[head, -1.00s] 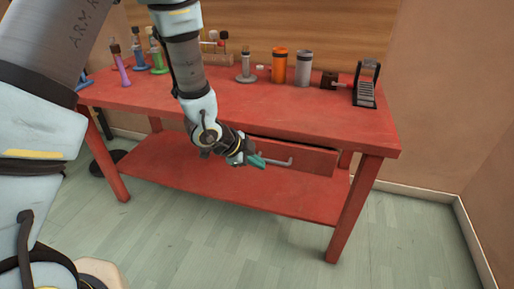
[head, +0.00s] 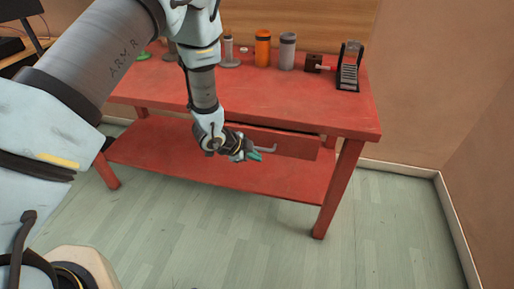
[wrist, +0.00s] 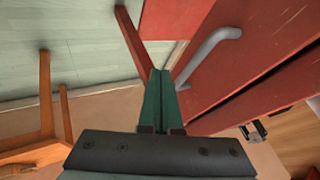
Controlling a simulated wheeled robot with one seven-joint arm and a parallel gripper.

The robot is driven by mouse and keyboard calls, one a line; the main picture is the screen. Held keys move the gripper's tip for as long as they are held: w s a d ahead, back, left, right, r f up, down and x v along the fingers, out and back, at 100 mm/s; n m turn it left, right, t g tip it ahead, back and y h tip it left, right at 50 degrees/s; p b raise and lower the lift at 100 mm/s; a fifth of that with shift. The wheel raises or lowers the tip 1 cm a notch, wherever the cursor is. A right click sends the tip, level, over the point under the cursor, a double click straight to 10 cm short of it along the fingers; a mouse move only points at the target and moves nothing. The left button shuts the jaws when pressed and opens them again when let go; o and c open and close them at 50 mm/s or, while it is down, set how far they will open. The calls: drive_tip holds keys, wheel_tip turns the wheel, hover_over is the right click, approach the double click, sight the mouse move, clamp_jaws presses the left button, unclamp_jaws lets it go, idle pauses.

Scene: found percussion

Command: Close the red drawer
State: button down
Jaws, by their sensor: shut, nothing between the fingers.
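The red drawer (head: 300,145) is under the tabletop of the red table. A dark gap shows along its top edge, so it stands slightly open. Its grey bar handle (head: 268,150) is on the front. My gripper (head: 256,156), with teal fingers, is shut and empty, in front of the drawer near the left end of the handle. In the wrist view the closed fingers (wrist: 160,92) lie beside the grey handle (wrist: 208,52) and the drawer front (wrist: 240,45). I cannot tell whether they touch it. My wrist hides the drawer's left part.
The red table (head: 150,95) carries an orange cup (head: 263,48), a grey cup (head: 287,51) and a black stand (head: 348,68) along the back. A lower shelf (head: 160,150) runs below the drawer. A wooden stool-like piece (wrist: 45,110) shows in the wrist view. Floor in front is clear.

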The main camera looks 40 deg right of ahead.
sight(265, 143)
drive_tip(key=shift+w+d+r, duration=0.2)
drive_tip(key=shift+w+d, duration=0.3)
drive_tip(key=shift+d, duration=0.35)
drive_tip(key=d, duration=0.1)
drive_tip(key=w+d, duration=0.2)
drive_tip(key=shift+w+d, duration=0.25)
drive_tip(key=shift+d, duration=0.15)
drive_tip(key=shift+w+d+r, duration=0.1)
drive_tip(key=shift+w+d, duration=0.05)
